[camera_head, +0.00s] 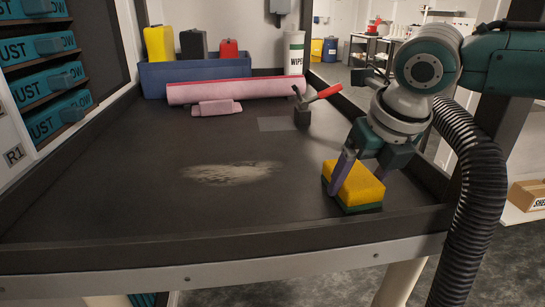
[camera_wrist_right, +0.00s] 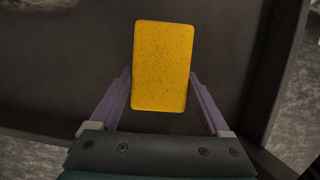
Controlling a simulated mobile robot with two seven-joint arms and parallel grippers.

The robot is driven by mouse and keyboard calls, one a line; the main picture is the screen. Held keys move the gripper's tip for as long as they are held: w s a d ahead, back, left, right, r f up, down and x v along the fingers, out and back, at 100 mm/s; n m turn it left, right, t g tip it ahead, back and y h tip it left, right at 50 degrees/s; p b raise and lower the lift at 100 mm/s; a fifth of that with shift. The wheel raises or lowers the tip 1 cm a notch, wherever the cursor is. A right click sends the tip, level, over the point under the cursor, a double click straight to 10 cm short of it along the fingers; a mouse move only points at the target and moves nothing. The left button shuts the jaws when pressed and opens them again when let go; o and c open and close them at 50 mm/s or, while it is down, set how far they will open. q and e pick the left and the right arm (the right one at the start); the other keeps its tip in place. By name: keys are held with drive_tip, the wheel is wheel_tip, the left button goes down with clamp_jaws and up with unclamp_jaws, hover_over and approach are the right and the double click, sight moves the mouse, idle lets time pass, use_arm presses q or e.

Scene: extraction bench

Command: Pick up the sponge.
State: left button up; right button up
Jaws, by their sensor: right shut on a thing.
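The sponge (camera_head: 355,183) is yellow with a dark green underside, at the right front of the dark bench. In the right wrist view, the sponge (camera_wrist_right: 163,65) shows its speckled yellow top between the two purple fingers. My right gripper (camera_head: 362,175) points down over it, one finger on each side, shut on the sponge. The right gripper (camera_wrist_right: 160,95) also shows in the right wrist view. The sponge looks to be at or very near the bench surface; I cannot tell whether it touches. My left gripper is not in view.
A pale dust patch (camera_head: 232,173) lies mid-bench. A pink roll (camera_head: 215,92), a blue bin (camera_head: 190,72) with bottles, a wipes tub (camera_head: 294,52) and a red-handled tool (camera_head: 318,96) stand at the back. A raised front rim (camera_head: 220,242) and a black hose (camera_head: 470,190) border the bench.

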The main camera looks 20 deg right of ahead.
sight(358, 178)
drive_tip(key=shift+c, duration=0.8)
wheel_tip(358, 178, up, 20)
drive_tip(key=p, duration=0.1)
